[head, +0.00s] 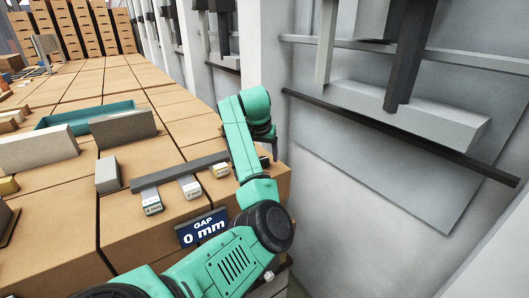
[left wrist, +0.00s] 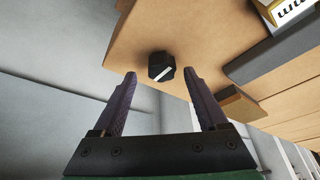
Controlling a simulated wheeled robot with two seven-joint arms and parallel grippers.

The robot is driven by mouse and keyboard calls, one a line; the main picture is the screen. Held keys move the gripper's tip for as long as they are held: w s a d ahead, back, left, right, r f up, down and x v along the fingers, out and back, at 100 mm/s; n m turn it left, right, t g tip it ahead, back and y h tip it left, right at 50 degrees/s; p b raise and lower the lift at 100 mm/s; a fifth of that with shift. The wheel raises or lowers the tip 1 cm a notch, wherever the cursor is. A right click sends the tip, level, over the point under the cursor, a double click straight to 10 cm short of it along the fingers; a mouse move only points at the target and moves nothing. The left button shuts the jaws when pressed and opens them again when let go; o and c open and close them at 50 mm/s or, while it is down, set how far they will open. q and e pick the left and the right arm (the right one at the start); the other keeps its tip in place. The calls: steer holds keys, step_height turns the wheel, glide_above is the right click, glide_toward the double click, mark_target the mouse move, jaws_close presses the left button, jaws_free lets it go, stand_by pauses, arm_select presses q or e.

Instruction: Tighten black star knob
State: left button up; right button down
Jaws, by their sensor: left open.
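The black knob (left wrist: 161,66) shows in the left wrist view on the tan box surface, with a pale line across its face. My left gripper (left wrist: 160,73) is open, with its two dark fingers spread to either side below the knob. The knob appears between and just beyond the fingertips, with a gap on both sides; I cannot tell the depth between them. In the head view my left gripper (head: 269,145) is by the right edge of the boxes, and the knob is not visible there. My right gripper is not in view.
A sign reading "GAP 0 mm" (head: 202,230) stands at the front. Labelled blocks (head: 152,203) lie by a dark grey bar (head: 180,172). A teal tray (head: 85,117) and grey bricks (head: 122,128) are farther left. A pale wall (head: 390,190) rises on the right.

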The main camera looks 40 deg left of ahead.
arm_select(q)
steer(key=shift+a+f, duration=0.1)
steer(key=shift+f, duration=0.3)
steer(key=shift+s, duration=0.2)
steer(key=shift+w, duration=0.1)
steer(key=c, duration=0.4)
jaws_close()
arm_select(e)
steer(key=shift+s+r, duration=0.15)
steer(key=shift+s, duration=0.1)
arm_select(q)
steer(key=shift+f, duration=0.1)
